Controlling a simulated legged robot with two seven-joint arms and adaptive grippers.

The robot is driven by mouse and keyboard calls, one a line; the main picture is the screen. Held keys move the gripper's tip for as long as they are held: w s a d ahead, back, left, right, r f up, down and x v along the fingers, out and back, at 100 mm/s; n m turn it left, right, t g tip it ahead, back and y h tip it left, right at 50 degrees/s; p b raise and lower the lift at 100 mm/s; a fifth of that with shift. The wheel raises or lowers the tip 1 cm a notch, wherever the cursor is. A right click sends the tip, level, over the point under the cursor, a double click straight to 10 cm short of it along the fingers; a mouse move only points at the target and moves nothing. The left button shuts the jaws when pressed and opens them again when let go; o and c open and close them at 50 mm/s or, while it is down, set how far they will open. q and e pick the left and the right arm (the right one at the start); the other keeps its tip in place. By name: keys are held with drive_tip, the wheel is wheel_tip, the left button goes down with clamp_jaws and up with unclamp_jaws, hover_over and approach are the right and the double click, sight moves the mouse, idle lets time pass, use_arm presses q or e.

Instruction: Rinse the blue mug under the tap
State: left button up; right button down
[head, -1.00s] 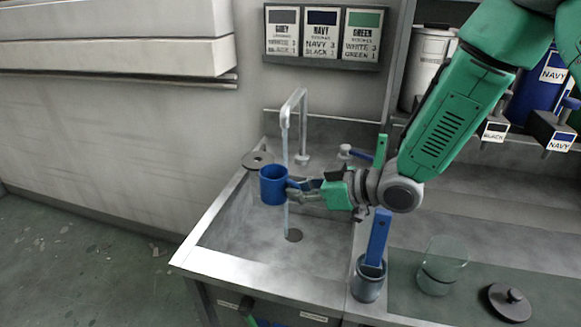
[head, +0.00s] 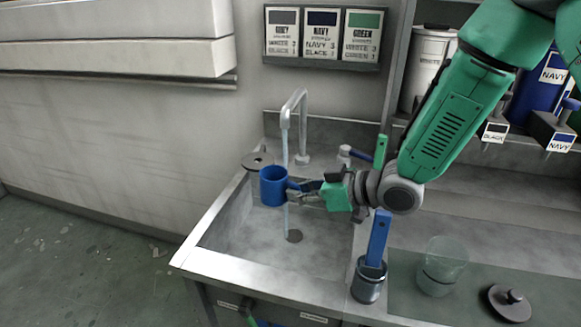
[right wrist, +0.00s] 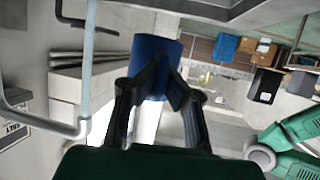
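The blue mug (head: 273,187) is upright above the sink basin (head: 245,228), to the left of the water stream. My right gripper (head: 300,191) is shut on the mug's handle side from the right. In the right wrist view, the mug (right wrist: 154,62) sits between the fingertips (right wrist: 158,84). The tap (head: 294,112) is running, and its thin stream falls to the drain (head: 294,236), passing at the mug's right side near the handle. I cannot tell whether water enters the mug. In the head view, a green part at the bottom edge (head: 247,314) may be my left arm; the left gripper does not show clearly.
A holder with a blue-handled tool (head: 369,280) stands right of the sink. A glass jar (head: 440,268) and a dark lid (head: 509,302) are on the counter. Label cards (head: 322,35) hang on the wall.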

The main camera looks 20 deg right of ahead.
sight(290, 182)
drive_tip(key=s+r+p, duration=0.1)
drive_tip(key=s+a+r+p, duration=0.1)
drive_tip(key=r, duration=0.1)
drive_tip(key=s+a+r+p, duration=0.1)
drive_tip(key=r+p, duration=0.1)
drive_tip(key=shift+s+a+r, duration=0.2)
drive_tip(key=shift+s, duration=0.05)
drive_tip(key=shift+s+a+r, duration=0.2)
drive_tip(key=shift+s+r, duration=0.05)
idle(0.4)
